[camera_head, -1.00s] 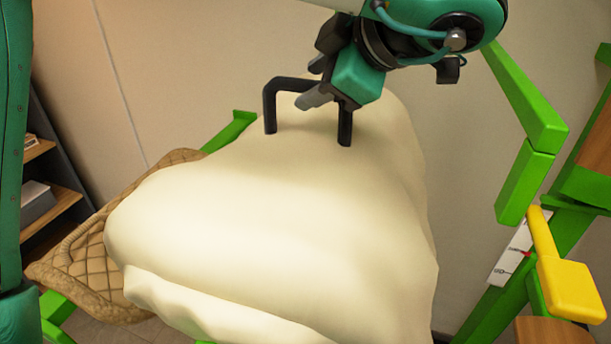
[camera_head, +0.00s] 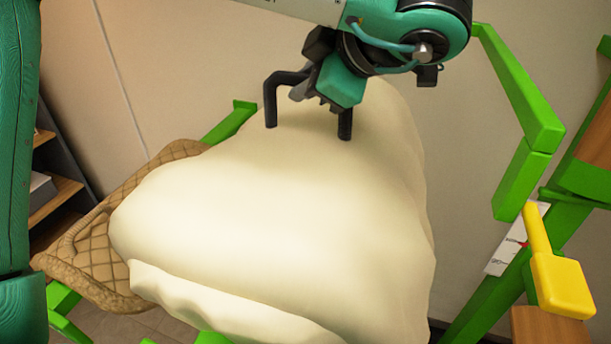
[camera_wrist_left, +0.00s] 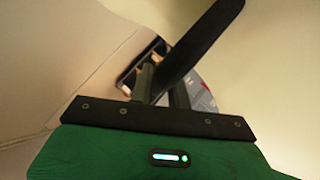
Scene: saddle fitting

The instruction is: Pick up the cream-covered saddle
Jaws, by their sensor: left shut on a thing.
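The cream-covered saddle (camera_head: 270,220) fills the middle of the head view, a large, smooth, pale mass. A black U-shaped handle (camera_head: 270,105) stands up from its top. My left gripper (camera_head: 307,88) comes down from above and is shut on the handle's crossbar. In the left wrist view, the black handle (camera_wrist_left: 207,42) runs diagonally to the fingers (camera_wrist_left: 160,85), with the cream cover (camera_wrist_left: 270,70) behind it. The gripper hides part of the crossbar. The saddle's underside is hidden. My right gripper is not in view.
A brown quilted pad (camera_head: 105,255) lies at the left, partly behind the saddle. Green frame bars (camera_head: 515,95) stand at the right, with a yellow paddle-shaped part (camera_head: 560,280) and a white marked strip (camera_head: 508,245). Dark shelves (camera_head: 55,190) stand at the far left.

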